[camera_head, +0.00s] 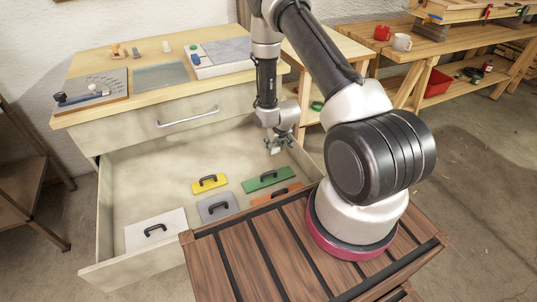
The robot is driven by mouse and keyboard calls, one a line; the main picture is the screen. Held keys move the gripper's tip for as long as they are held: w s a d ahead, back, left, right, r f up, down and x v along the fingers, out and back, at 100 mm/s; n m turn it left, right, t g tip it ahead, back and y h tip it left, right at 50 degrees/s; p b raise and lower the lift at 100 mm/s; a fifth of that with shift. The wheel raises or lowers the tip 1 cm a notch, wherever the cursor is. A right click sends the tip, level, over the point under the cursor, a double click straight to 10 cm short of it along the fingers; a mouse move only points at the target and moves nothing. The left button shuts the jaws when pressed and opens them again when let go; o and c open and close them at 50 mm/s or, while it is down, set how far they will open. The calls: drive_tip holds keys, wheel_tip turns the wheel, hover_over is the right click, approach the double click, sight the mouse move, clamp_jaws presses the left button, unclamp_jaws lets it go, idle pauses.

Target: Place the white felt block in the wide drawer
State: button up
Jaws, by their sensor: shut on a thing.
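The wide drawer (140,178) is pulled open below the worktop at the left. My gripper (277,146) points down over the drawer's back right part. It is shut on a small whitish block (275,150), which looks like the white felt block; the fingers hide part of it. I cannot tell how far the block is above the drawer's floor.
In the drawer lie a yellow float (209,183), a green float (266,180), a grey float (217,207), an orange float (277,194) and a white float (155,230). The drawer's left and back floor is bare. A slatted wooden top (235,245) stands in front.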

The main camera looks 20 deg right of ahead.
sight(274, 152)
drive_tip(key=shift+f, duration=2.4)
drive_tip(key=o, duration=0.8)
drive_tip(key=shift+f, duration=0.1)
drive_tip(key=shift+o, duration=0.2)
